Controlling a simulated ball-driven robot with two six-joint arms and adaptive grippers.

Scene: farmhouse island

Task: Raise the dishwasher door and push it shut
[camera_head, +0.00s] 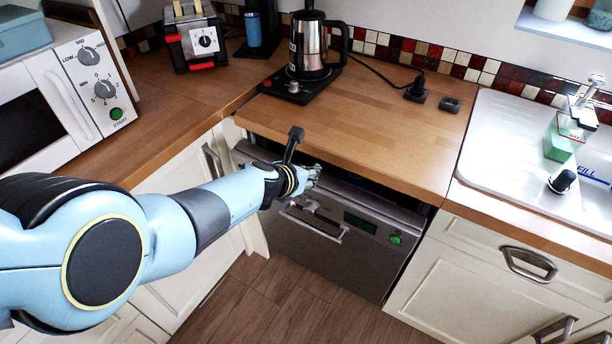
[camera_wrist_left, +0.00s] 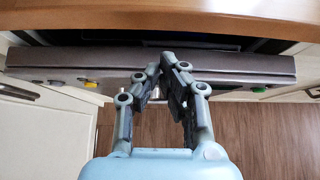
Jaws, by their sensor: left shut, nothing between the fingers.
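The dishwasher door (camera_head: 340,240) is a dark grey steel front under the wooden counter, with a bar handle, a small display and a green button. It is raised nearly upright, and a dark gap shows between its top and the counter. In the left wrist view the door's top edge (camera_wrist_left: 80,62) runs across the picture below the counter edge. My left gripper (camera_head: 315,175) is shut and empty at the upper part of the door; its fingertips (camera_wrist_left: 165,68) overlap the door's edge, and I cannot tell whether they touch. My right gripper is not in view.
The wooden counter (camera_head: 365,130) overhangs the door, bearing a kettle (camera_head: 312,50) on a black base. A toaster (camera_head: 195,40) and a microwave (camera_head: 70,85) stand left; a white sink (camera_head: 510,130) is right. White cabinets (camera_head: 480,275) flank the door. The wooden floor (camera_head: 270,310) in front is clear.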

